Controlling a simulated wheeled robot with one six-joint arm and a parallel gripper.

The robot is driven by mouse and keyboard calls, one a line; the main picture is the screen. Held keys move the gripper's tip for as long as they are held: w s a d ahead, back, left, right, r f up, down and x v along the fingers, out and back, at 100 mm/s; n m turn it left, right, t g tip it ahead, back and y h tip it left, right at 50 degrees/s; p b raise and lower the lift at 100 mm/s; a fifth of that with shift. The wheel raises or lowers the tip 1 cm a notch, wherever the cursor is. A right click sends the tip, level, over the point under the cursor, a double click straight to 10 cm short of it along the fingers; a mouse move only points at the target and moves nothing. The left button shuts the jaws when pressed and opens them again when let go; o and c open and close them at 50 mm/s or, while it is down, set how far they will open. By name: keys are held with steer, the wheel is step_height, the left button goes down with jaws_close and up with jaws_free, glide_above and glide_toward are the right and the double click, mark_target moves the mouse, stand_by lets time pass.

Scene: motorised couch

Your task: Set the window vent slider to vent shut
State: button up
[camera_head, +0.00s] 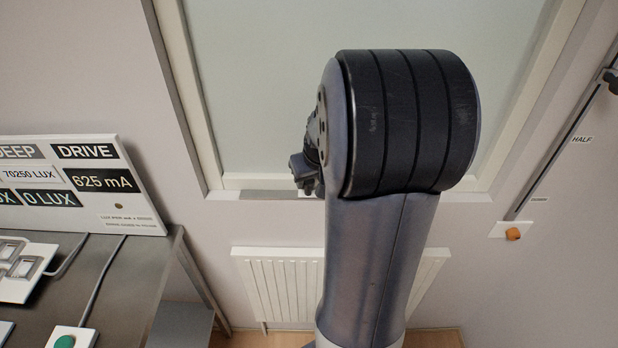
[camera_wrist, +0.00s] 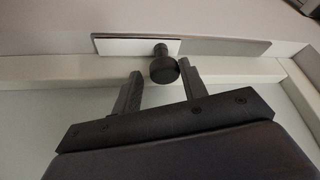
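The vent slider's dark round knob (camera_wrist: 163,70) stands out from a flat strip on the window frame in the wrist view. The strip has a white part (camera_wrist: 125,46) on the left and a grey part (camera_wrist: 230,47) on the right. My gripper (camera_wrist: 160,75) is open with its fingers on either side of the knob. The right finger is close to the knob, contact unclear; a gap shows on the left. In the head view the grey vent strip (camera_head: 255,195) runs along the window's bottom frame. My arm hides the knob and most of the gripper there.
A white radiator (camera_head: 275,280) is below the window. A bench (camera_head: 135,275) with a display panel (camera_head: 80,185) and switch boxes stands at left. At right, a wall rod carries a "HALF" label (camera_head: 582,140) and an orange knob (camera_head: 513,234) near its lower end.

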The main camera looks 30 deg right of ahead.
steer(key=shift+o, duration=1.1)
steer(key=shift+r, duration=0.1)
steer(key=d+v, duration=0.1)
steer(key=v, duration=0.9)
steer(key=shift+s+a+r+b, duration=0.2)
steer(key=shift+a+r+b, duration=0.15)
steer(key=shift+a, duration=0.15)
steer(key=shift+f, duration=0.15)
steer(key=x, duration=1)
steer(key=shift+w+a+f+p, duration=0.1)
steer(key=shift+w+f+p, duration=0.1)
steer(key=shift+f+p, duration=0.15)
steer(key=shift+w+a, duration=0.25)
steer(key=shift+a, duration=0.05)
steer(key=shift+s, duration=0.1)
